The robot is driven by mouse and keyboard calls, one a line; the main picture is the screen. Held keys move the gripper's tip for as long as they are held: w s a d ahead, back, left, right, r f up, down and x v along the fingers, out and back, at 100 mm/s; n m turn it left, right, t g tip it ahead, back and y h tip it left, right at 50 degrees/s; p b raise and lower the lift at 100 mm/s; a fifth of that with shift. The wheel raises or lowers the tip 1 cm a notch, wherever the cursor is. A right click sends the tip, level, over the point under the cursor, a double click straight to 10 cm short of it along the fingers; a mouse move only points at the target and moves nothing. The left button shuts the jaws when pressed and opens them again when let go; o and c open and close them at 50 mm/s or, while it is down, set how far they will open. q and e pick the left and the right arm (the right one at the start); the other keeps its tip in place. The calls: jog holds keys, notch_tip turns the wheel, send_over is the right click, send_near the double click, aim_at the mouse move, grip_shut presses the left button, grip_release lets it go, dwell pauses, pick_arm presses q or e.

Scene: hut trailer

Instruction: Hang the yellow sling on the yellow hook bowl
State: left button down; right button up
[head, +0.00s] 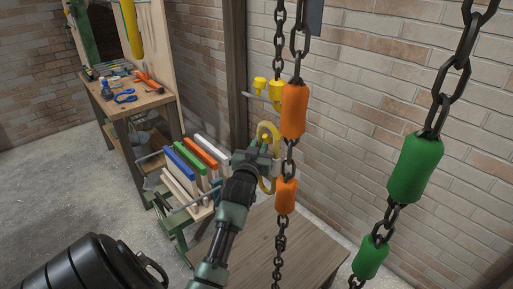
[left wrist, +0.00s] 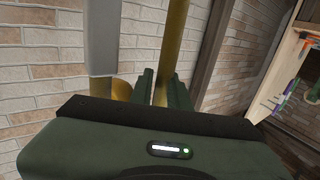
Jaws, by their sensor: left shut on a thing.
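The yellow sling (head: 268,184) is a loop held upright in front of the brick wall. My left gripper (head: 262,147) is shut on it, and parts of the loop show above and below the jaws. In the left wrist view a yellow strand (left wrist: 178,40) rises from between the dark green fingers (left wrist: 160,88). The yellow hook (head: 276,92) hangs on a dark chain above the gripper, partly hidden by an orange sleeve, so its bowl is not clear. The sling appears below the hook and apart from it. My right gripper is not in view.
Chains with orange sleeves (head: 293,111) and green sleeves (head: 415,167) hang close to the right of the gripper. A wooden table (head: 285,245) stands below. A rack of coloured boards (head: 185,170) and a workbench (head: 140,102) with tools stand to the left.

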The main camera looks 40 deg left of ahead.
pick_arm(q)
jog(key=shift+w+d+f+b, duration=0.15)
jog(key=shift+w+f+b, duration=0.45)
jog(key=shift+f+b, duration=0.3)
jog(key=shift+w+d+f+b, duration=0.1)
jog(key=shift+w+f+b, duration=0.55)
jog(key=shift+f, duration=0.35)
jog(key=shift+f, duration=0.1)
jog(key=c, duration=1.3)
grip_release()
jog(key=shift+o, duration=0.2)
jog(key=shift+s, duration=0.1)
